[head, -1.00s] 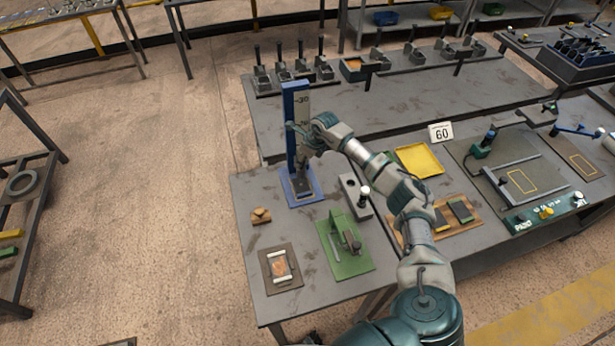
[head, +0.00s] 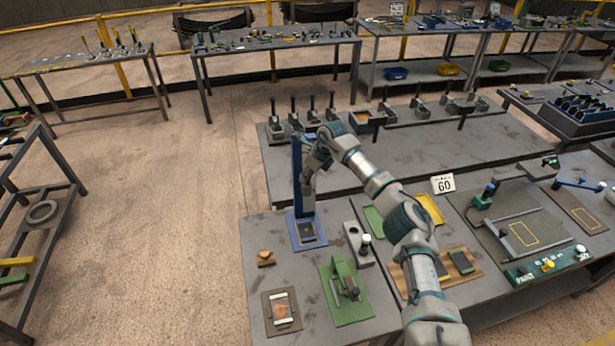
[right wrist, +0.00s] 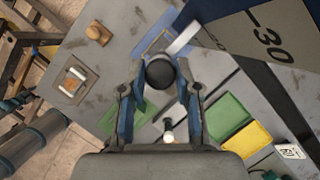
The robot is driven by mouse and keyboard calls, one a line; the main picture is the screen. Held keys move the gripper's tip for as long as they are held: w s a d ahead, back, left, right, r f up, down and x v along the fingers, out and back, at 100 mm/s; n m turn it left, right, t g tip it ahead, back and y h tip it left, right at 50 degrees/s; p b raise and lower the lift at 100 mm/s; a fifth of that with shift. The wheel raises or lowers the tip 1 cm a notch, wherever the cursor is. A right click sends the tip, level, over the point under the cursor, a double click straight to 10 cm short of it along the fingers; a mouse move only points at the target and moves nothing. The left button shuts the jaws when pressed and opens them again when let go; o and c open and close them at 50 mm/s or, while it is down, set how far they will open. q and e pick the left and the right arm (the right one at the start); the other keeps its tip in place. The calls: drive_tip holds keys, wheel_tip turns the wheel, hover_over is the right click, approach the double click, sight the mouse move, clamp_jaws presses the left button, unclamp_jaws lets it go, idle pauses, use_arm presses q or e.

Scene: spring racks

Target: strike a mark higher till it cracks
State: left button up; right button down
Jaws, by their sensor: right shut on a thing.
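A blue upright post (head: 298,165) stands on a blue base (head: 294,238) at the left of the near table. A small dark piece (head: 307,231) lies on the base. In the right wrist view the post's pale scale plate (right wrist: 240,38) shows a "30" mark. My right gripper (head: 309,168) is at the post, above the base. In the right wrist view its fingers (right wrist: 160,66) are closed around a dark round knob (right wrist: 160,74). What hangs below the knob is mostly hidden. I cannot tell whether the dark piece is cracked. My left gripper is not in view.
A green fixture (head: 345,294), a grey block with a white-topped peg (head: 359,244), a framed sample plate (head: 281,311) and a small brown piece (head: 266,258) stand around the base. A "60" card (head: 443,184) is farther right. The back table's middle is clear.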

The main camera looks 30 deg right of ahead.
drive_tip(key=c, duration=0.9)
unclamp_jaws()
drive_tip(key=shift+o, duration=0.3)
drive_tip(key=shift+w+d+f, duration=0.1)
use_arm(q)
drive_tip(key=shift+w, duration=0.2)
use_arm(e)
drive_tip(key=v, duration=1.2)
drive_tip(key=shift+d, duration=0.2)
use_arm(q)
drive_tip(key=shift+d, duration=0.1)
use_arm(e)
drive_tip(key=shift+f, duration=0.1)
